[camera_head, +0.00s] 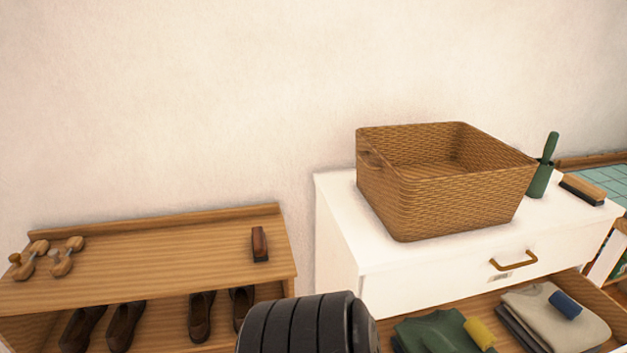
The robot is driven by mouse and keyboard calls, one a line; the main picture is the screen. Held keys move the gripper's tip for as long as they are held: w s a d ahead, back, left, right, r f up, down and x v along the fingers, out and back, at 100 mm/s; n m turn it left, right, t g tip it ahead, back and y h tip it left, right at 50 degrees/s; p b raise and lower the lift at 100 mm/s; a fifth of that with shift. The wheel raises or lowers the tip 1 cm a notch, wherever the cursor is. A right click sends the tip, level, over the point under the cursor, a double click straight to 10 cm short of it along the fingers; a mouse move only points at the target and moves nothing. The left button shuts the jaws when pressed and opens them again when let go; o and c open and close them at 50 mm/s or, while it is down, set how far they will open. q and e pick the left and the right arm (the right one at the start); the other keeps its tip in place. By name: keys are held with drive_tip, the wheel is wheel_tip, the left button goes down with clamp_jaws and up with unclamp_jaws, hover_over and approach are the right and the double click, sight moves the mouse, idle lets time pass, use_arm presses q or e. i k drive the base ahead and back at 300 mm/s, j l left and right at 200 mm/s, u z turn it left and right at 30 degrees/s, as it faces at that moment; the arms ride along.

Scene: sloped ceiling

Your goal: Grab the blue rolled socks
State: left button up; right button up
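The blue rolled socks (565,305) lie in the open drawer (591,289) of the white dresser, at the lower right. They rest on a folded light grey garment (540,317). A yellow roll (480,333) lies to their left, on a folded green garment (437,331). The drawer's near part is cut off by the bottom edge of the picture. Neither of my grippers is in view. A black ribbed part of my own body shows at the bottom middle, left of the drawer.
A wicker basket (455,205) stands on the white dresser (340,215), above the drawer. A green holder (540,178) and a brush (582,190) are right of it. A closed drawer with a handle (513,261) sits above the open one. A wooden shoe rack (160,258) stands left.

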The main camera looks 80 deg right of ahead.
sight(562, 303)
drive_tip(key=z, duration=4.15)
